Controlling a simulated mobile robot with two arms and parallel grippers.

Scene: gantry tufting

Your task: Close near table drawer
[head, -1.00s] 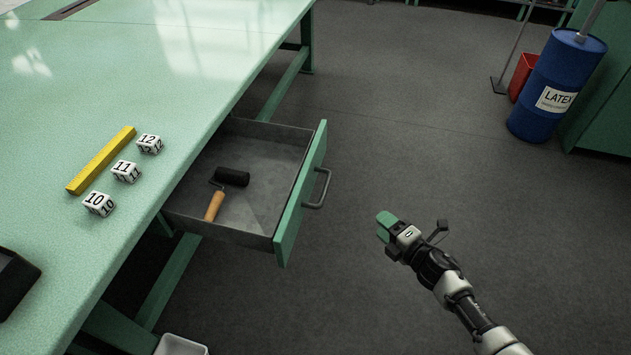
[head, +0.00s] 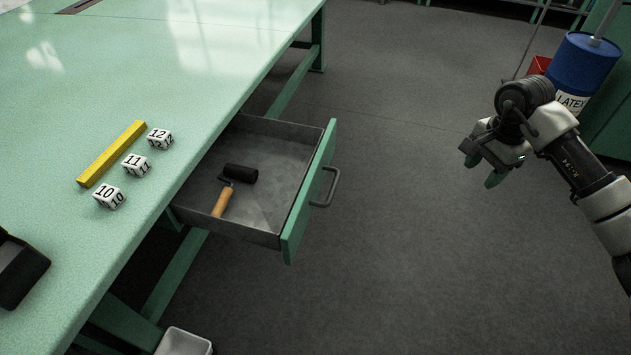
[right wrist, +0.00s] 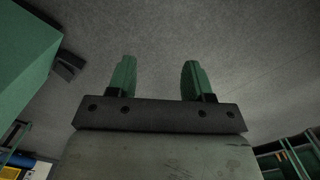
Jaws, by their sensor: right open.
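The near table drawer (head: 270,214) is pulled out from under the green table (head: 60,240) in the head view. Its green front has a grey bar handle (head: 328,187). My right gripper (head: 482,172) is in the air to the right of the drawer, well apart from the handle. In the right wrist view its two green fingers (right wrist: 158,80) stand apart with nothing between them. My left gripper is not in view.
Number cubes (head: 136,165) and a yellow ruler (head: 112,153) lie on the table, with a black object (head: 20,272) at its left. A white bin (head: 184,342) is below. A blue latex barrel (head: 578,66) stands at the back right. The floor beside the drawer is clear.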

